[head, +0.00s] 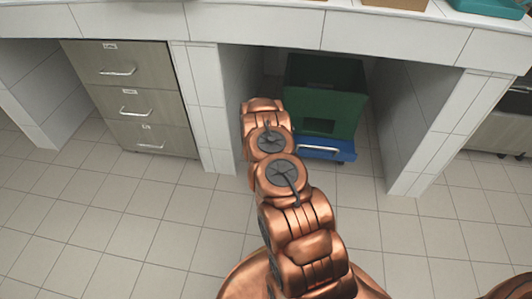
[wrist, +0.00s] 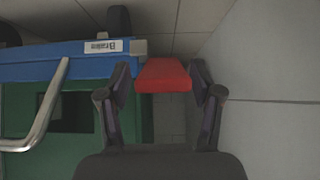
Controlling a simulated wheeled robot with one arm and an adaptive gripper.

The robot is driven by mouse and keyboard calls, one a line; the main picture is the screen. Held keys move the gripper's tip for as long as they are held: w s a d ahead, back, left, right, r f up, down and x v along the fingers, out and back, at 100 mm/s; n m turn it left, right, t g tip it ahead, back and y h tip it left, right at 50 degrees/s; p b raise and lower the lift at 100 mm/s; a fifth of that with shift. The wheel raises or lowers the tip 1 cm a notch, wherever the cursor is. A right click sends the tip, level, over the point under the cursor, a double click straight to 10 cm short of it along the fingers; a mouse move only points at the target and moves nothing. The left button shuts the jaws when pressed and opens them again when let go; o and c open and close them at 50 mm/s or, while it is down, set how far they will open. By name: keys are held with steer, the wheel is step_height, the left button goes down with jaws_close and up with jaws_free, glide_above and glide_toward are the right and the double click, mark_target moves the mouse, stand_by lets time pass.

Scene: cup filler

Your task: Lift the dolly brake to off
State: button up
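The red brake pedal (wrist: 163,76) sticks out from the end of the blue dolly in the wrist view. A white label (wrist: 103,46) with upside-down lettering that seems to read "Brake" is beside it. My gripper (wrist: 161,80) is open, with one finger on each side of the pedal; I cannot tell whether either finger touches it. The blue dolly (head: 340,152) stands under the counter in the head view and also shows in the wrist view (wrist: 30,70). In the head view my arm hides the gripper and the pedal.
A green bin (head: 350,90) rests on the dolly and a grey handle (wrist: 45,115) is at its front. Tiled counter walls flank the bay; one wall (wrist: 265,90) is close on the right in the wrist view. Drawers (head: 130,100) stand left. The floor in front is clear.

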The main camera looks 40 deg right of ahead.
steer(key=shift+a+r, duration=0.1)
steer(key=shift+a, duration=0.05)
steer(key=shift+s+a+r, duration=0.2)
steer(key=shift+a+r, duration=0.1)
steer(key=shift+r, duration=0.25)
steer(key=shift+v, duration=5.25)
steer(key=shift+s+f, duration=0.1)
steer(key=shift+f, duration=0.05)
